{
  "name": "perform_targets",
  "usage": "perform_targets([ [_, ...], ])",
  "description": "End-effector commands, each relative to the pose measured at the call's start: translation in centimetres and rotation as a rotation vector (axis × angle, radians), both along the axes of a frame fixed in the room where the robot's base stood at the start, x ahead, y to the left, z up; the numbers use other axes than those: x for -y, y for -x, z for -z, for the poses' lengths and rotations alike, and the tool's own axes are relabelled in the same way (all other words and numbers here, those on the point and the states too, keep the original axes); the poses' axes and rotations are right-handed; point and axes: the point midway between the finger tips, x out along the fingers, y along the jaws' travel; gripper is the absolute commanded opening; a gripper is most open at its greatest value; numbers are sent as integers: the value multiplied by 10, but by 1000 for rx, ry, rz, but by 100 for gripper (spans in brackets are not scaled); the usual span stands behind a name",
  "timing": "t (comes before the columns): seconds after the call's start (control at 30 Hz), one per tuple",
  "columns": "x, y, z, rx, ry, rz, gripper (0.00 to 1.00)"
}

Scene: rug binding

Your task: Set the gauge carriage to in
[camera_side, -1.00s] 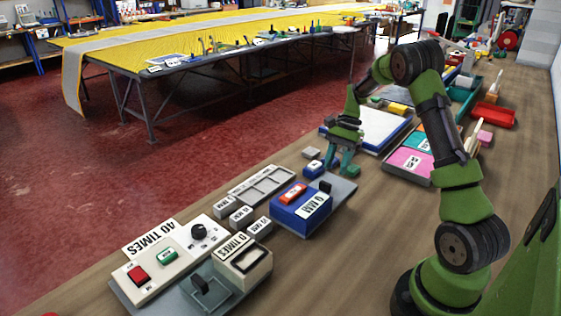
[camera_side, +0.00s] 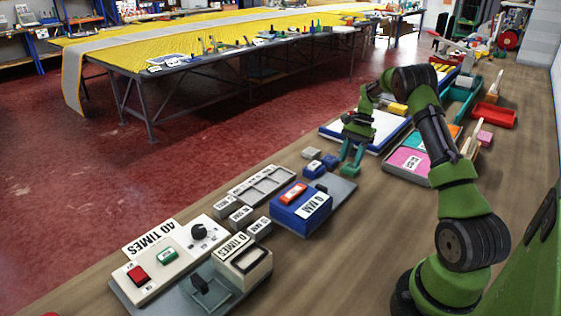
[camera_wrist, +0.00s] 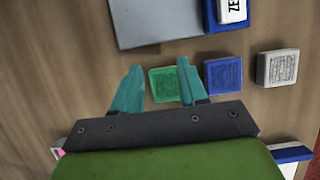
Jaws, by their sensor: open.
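I cannot tell for certain which part is the gauge carriage. A blue box (camera_side: 298,210) with a red top piece and a white label stands on a grey plate (camera_side: 344,187); a small dark upright piece (camera_side: 321,187) stands beside it. The plate also shows at the top of the wrist view (camera_wrist: 165,22). My gripper (camera_side: 350,168) is open above the bench, beyond the plate. In the wrist view, a small green block (camera_wrist: 164,85) lies between and beyond the fingertips (camera_wrist: 160,68). Nothing is held.
Beside the green block lie a small blue block (camera_wrist: 223,76) and a grey block (camera_wrist: 277,67). A blue piece with a white label (camera_side: 314,169) is near the plate.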

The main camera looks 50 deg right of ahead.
Motion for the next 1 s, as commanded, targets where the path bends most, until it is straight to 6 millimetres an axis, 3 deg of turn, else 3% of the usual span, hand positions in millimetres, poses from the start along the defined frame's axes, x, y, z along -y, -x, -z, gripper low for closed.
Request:
perform_targets([
  [0.07, 17, 1, -1, 0, 2, 3, 43],
  [0.3, 32, 0, -49, 2, 4, 1, 43],
  [0.5, 43, 0, -77, 1, 2, 1, 43],
  [0.7, 48, 0, -90, 0, 0, 1, 43],
  [1.0, 48, 0, -92, 0, 0, 0, 43],
])
